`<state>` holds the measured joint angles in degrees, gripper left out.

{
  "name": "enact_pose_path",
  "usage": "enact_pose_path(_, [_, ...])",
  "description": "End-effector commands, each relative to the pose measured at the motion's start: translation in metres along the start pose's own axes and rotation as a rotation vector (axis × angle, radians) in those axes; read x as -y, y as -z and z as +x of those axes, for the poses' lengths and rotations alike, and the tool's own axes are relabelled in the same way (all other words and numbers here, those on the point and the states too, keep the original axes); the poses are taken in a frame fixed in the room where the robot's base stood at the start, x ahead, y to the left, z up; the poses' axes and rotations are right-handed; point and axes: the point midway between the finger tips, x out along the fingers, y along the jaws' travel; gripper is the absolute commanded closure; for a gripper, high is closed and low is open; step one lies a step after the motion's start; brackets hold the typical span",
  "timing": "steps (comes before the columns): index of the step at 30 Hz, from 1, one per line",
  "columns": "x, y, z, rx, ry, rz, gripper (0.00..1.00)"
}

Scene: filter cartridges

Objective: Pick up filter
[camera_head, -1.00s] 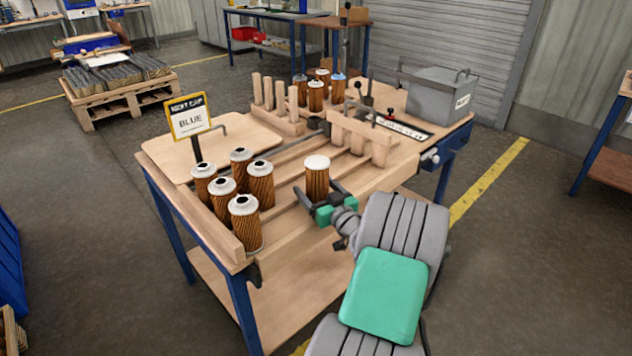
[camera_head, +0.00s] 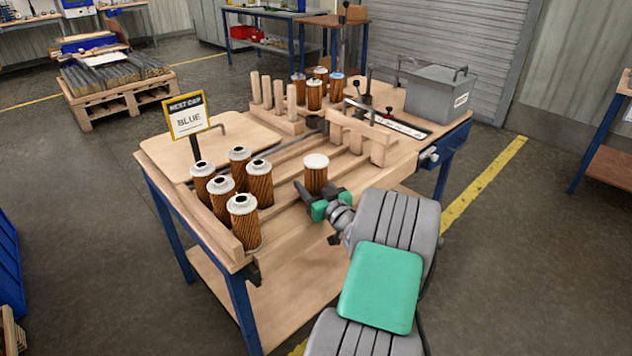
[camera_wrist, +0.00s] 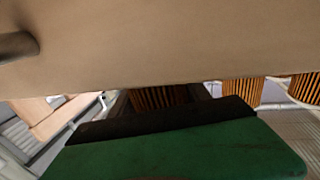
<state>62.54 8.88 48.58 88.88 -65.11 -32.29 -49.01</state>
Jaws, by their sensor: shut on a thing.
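A brown pleated filter with a plain white top (camera_head: 316,172) stands upright on the wooden bench, apart from the group at left. My gripper (camera_head: 318,190) reaches it from the front, low on its body, with its dark fingers shut on it. The fingers and green gripper body hide part of its lower end. In the wrist view the pleats of this filter (camera_wrist: 160,97) show beyond the dark finger edge. I cannot see clearly whether its base touches the bench.
Several filters with holed white tops (camera_head: 241,205) stand to the left. A wooden block rack (camera_head: 360,138) stands behind right. More filters (camera_head: 314,95), wooden pegs (camera_head: 267,92) and a grey box (camera_head: 436,88) are farther back.

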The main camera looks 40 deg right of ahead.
Motion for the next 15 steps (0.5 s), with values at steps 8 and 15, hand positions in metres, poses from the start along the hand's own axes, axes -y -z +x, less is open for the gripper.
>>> enact_pose_path(8, [0.0, 0.0004, 0.0, -0.001, 0.0, 0.0, 0.89])
enact_pose_path(15, [0.0, 0.0045, 0.0001, -0.001, 0.0, -0.001, 0.89])
